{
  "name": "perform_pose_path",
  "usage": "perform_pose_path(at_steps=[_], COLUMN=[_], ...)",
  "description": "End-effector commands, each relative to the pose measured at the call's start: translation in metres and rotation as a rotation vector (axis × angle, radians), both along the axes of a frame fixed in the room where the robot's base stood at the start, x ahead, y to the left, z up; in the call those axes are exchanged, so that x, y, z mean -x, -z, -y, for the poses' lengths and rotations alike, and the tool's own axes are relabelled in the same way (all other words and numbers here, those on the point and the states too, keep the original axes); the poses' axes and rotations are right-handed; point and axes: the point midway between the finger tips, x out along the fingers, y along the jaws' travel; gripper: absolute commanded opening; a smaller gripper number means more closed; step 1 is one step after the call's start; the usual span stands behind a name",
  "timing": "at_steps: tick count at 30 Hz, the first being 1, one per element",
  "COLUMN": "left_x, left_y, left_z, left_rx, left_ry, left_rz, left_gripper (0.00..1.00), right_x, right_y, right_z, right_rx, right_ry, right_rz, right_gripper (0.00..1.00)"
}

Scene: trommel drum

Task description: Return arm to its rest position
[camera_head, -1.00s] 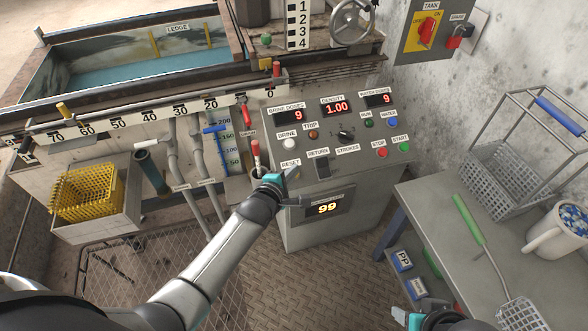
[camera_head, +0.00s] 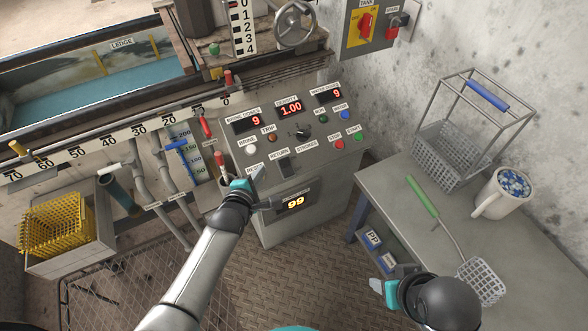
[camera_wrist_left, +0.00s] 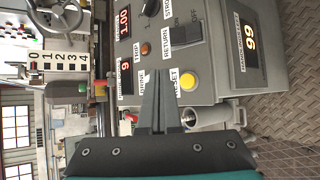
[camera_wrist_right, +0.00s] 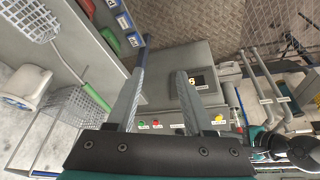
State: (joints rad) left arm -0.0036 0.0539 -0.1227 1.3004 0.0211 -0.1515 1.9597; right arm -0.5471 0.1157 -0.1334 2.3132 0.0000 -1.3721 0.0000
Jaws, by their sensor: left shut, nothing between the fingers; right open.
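My left gripper (camera_head: 254,190) is at the left front of the control panel (camera_head: 318,125), close to the RESET label. In the left wrist view its two fingers (camera_wrist_left: 158,103) are together with nothing between them, and a lit yellow button (camera_wrist_left: 188,82) shows beside the fingertips. My right gripper (camera_head: 383,288) is low at the right, in front of the bench (camera_head: 385,185). In the right wrist view its fingers (camera_wrist_right: 158,85) are apart and empty. The control panel shows behind them.
A yellow basket (camera_head: 57,224) stands at left. The tank (camera_head: 100,75) is behind. The floor before the panel is clear.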

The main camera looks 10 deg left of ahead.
Motion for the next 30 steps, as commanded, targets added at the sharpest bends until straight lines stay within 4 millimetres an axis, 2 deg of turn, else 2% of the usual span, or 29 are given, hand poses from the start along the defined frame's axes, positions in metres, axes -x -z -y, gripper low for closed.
perform_pose_path(at_steps=[23, 26, 30], left_x=[0.0, 0.005, 0.026], left_y=[0.001, 0.008, 0.034], left_z=[0.0, -0.001, -0.006], left_rx=[-0.003, -0.036, -0.181], left_ry=[0.001, 0.016, 0.086], left_rz=[-0.001, -0.017, -0.078], left_gripper=[0.0, 0.0, 0.0], right_x=[0.0, -0.001, -0.004], right_y=[0.001, 0.008, 0.035], right_z=[0.0, 0.0, 0.002], right_rx=[0.0, 0.002, 0.009], right_ry=[0.0, 0.0, -0.003], right_rz=[-0.001, -0.007, -0.024], right_gripper=[0.52, 0.52, 0.52])
